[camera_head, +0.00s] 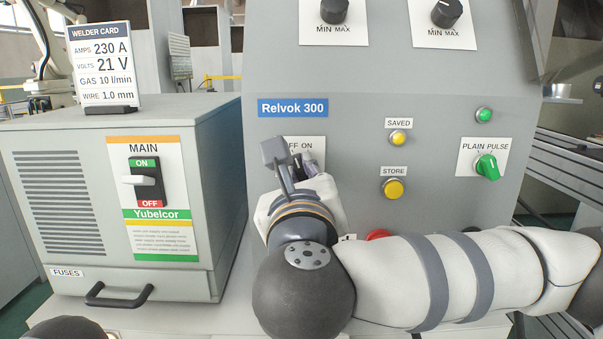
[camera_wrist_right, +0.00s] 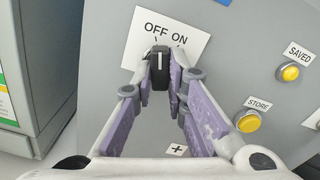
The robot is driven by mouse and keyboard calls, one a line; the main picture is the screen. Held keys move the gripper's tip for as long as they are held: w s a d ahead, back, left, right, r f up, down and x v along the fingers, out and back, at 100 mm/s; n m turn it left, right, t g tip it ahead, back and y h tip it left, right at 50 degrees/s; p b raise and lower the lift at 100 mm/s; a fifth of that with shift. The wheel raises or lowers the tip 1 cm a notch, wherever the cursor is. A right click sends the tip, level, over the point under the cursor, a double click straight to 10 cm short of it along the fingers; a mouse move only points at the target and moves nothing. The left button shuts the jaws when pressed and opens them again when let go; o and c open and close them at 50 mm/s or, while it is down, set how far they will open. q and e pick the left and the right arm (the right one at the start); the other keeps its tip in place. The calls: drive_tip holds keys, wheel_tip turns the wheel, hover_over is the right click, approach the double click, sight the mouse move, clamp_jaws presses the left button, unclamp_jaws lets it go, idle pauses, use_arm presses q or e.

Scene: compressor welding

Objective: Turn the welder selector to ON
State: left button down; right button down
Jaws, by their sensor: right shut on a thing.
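The welder selector (camera_wrist_right: 159,72) is a black knob with a white line, on a white OFF ON plate (camera_wrist_right: 140,34) in the right wrist view. Its line points up in that view, seemingly nearer the OFF side. My right gripper (camera_head: 300,168) reaches it on the grey panel marked Relvok 300 (camera_head: 292,108). Its two fingers stand on either side of the knob and are shut on it. In the head view the gripper hides the knob and part of the plate (camera_head: 318,146). My left gripper is not in view.
To the right are the yellow SAVED (camera_head: 398,138) and STORE (camera_head: 393,188) buttons and a green PLAIN PULSE knob (camera_head: 487,167). A red button (camera_head: 378,234) is partly behind my arm. A grey box with a MAIN switch (camera_head: 148,182) stands left.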

drive_tip(key=m, duration=0.5)
drive_tip(key=shift+a+m+b, duration=0.15)
drive_tip(key=shift+m+b, duration=0.25)
drive_tip(key=shift+m, duration=1.9)
drive_tip(key=shift+r, duration=0.1)
drive_tip(key=c, duration=1.6)
unclamp_jaws()
drive_tip(key=shift+w, duration=0.1)
drive_tip(key=s, duration=0.7)
drive_tip(key=shift+s, duration=0.25)
